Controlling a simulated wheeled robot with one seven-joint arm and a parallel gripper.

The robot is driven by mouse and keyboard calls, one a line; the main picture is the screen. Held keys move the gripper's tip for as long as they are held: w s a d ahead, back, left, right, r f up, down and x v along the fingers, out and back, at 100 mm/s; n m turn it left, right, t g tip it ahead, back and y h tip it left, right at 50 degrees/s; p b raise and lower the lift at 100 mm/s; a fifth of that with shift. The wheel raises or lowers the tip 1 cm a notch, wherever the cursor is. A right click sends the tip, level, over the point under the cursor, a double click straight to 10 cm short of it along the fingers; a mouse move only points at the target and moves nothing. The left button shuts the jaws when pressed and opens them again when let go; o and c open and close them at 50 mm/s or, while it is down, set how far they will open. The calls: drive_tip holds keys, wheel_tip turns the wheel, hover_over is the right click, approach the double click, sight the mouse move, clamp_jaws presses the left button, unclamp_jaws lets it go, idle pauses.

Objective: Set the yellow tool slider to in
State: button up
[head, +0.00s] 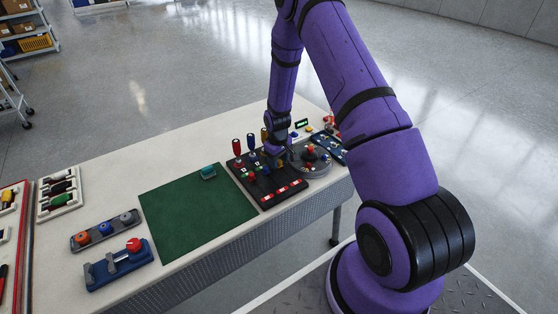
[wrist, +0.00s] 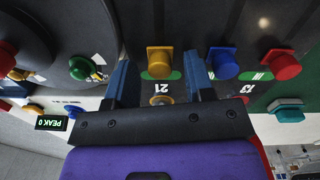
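The black tool panel (head: 242,173) lies on the table and bears a row of upright red, blue and yellow-orange handles. The yellow tool slider (wrist: 160,62) shows in the wrist view as a square yellow knob by a green strip. A yellow round part (wrist: 161,100) lies just below it in that view. My gripper (wrist: 161,82) is open, with one blue finger to the left and one to the right of the yellow knob. A gap shows on both sides, and contact cannot be seen. In the head view my gripper (head: 275,152) is over the panel's far part and hides some of it.
The blue (wrist: 222,64) and red (wrist: 285,66) knobs stand right of my gripper in the wrist view. A green knob (wrist: 82,68) is on the left. A green mat (head: 195,215) with a teal block (head: 208,172) lies beside the panel. A round grey dial (head: 318,168) sits on the other side.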

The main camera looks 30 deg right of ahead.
drive_tip(key=shift+r, duration=0.1)
wheel_tip(320, 180, up, 11)
drive_tip(key=shift+a+f, duration=0.15)
drive_tip(key=shift+f, duration=0.05)
idle(0.4)
idle(0.4)
drive_tip(key=s+a+r+t, duration=0.1)
drive_tip(key=s+a+r, duration=0.15)
drive_tip(key=r, duration=0.65)
drive_tip(key=s+a+r+m, duration=0.15)
drive_tip(key=s+r, duration=0.25)
drive_tip(key=r, duration=0.5)
drive_tip(key=s+a+r+n+t, duration=0.1)
drive_tip(key=s+a+r, duration=0.25)
drive_tip(key=r, duration=0.55)
drive_tip(key=s+a+r+m+t, duration=0.1)
drive_tip(key=s+r, duration=0.4)
drive_tip(key=s, duration=0.7)
drive_tip(key=s+a+r+t, duration=0.2)
drive_tip(key=s+a+r, duration=0.2)
drive_tip(key=s, duration=0.8)
drive_tip(key=shift+r+m, duration=0.35)
drive_tip(key=shift+r, duration=0.45)
